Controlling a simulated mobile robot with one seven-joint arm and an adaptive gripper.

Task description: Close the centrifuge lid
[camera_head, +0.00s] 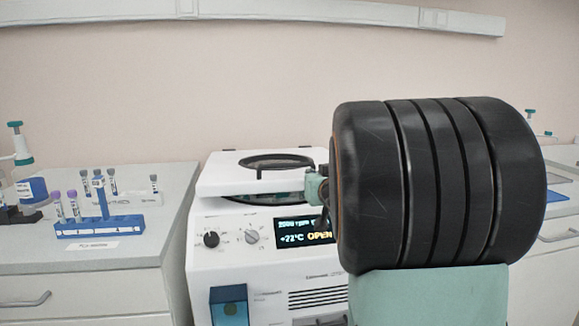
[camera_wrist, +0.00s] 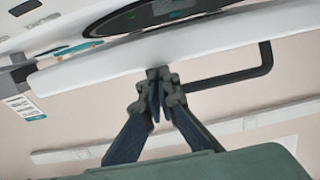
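The white centrifuge (camera_head: 225,275) stands in the middle of the head view, its display (camera_head: 305,234) reading OPEN. Its flat white lid (camera_head: 225,178), with a round dark-rimmed window, is low over the body and nearly level. A gap shows beneath it, with part of the dark round opening visible. My gripper (camera_head: 318,187) is at the lid's right side, mostly hidden by my black arm link. In the wrist view my gripper (camera_wrist: 156,95) has its fingers together, tips at the lid's white edge (camera_wrist: 110,62). I cannot tell whether they touch it.
A blue rack (camera_head: 100,228) with several capped tubes stands on the left counter (camera_head: 150,245). A bottle (camera_head: 32,188) is at the far left. More counter with blue items lies at the right. A black bent bar (camera_wrist: 232,78) is beside my fingers in the wrist view.

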